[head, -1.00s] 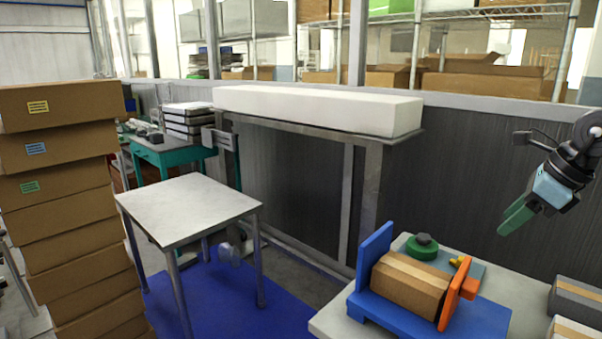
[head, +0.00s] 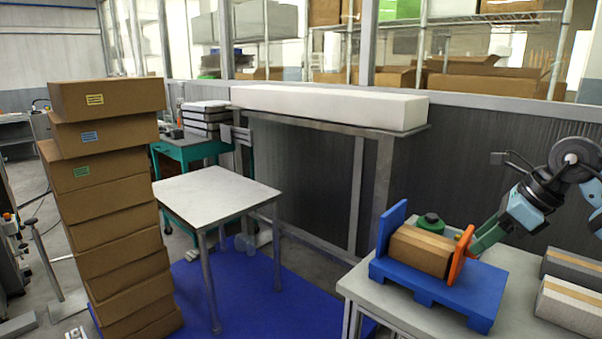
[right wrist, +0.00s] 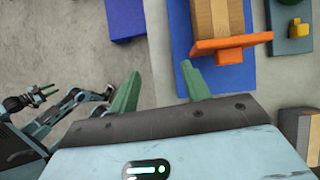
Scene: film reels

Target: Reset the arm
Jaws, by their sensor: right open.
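My right gripper (head: 485,236) is low over the table at the right, at the orange end plate of the blue fixture. Its green fingers stand apart and empty in the right wrist view (right wrist: 160,88). The blue fixture (head: 468,300) holds a brown box (head: 422,250) between its blue upright and the orange plate (head: 461,254). In the right wrist view the orange plate (right wrist: 230,44) lies just beyond the right finger, and I cannot tell whether they touch.
A green round part (head: 430,223) sits behind the brown box. A grey box (head: 572,268) and a white box (head: 570,305) lie at the table's right. A small white table (head: 218,192) and a tall box stack (head: 110,205) stand left. Blue floor lies between.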

